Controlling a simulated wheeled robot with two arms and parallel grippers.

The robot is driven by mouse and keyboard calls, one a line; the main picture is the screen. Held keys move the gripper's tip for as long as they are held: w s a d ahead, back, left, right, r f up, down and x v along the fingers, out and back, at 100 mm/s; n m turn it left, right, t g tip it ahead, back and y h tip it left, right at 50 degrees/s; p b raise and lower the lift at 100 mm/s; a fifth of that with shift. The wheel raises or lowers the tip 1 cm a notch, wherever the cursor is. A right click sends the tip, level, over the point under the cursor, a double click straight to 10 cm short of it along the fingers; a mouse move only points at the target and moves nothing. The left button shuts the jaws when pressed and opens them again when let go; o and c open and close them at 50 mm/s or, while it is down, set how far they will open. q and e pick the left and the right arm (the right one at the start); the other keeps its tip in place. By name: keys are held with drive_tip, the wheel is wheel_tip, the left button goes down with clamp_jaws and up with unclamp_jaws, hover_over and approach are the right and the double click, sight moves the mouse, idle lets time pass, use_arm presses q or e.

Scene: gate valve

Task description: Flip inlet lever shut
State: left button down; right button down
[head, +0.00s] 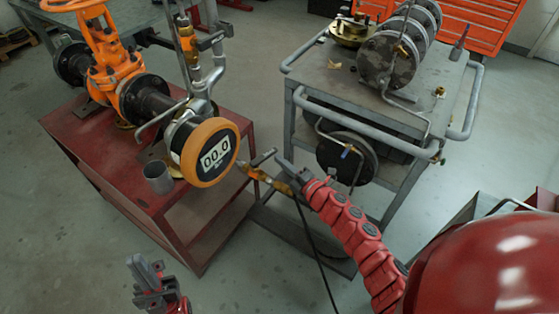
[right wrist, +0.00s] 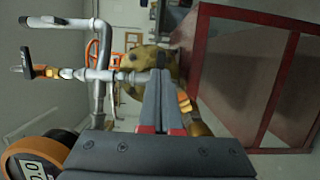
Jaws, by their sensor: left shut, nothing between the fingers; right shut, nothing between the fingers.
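A small brass fitting with a grey T-shaped lever (head: 262,158) sticks out right of the gauge, at the hose end; I cannot tell if it is the inlet lever. Another lever (head: 208,41) sits on an orange-and-brass valve (head: 187,42) on the upright pipe. My right gripper (head: 285,168) is shut and empty, just right of the T-shaped lever; I cannot tell if they touch. Its shut fingers (right wrist: 160,92) show in the right wrist view, with an orange-and-brass piece (right wrist: 184,101) beside them. My left gripper (head: 146,276) is shut and empty, low in front of the red bench.
The red bench (head: 85,150) carries an orange gate valve (head: 118,65), a digital gauge (head: 212,152) reading 00.0 and a metal cup (head: 158,177). A grey cart (head: 330,85) with round flanges stands at right. A black hose (head: 315,245) hangs to the floor.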

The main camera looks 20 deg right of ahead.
sight(275, 153)
drive_tip(key=shift+w+a, duration=0.2)
drive_tip(key=shift+w, duration=0.3)
drive_tip(key=w+n+g+y+b, duration=0.1)
drive_tip(key=w+n+y+b, duration=0.1)
drive_tip(key=y+b, duration=0.1)
drive_tip(key=shift+w+g, duration=0.15)
drive_tip(key=shift+g, duration=0.15)
idle(0.4)
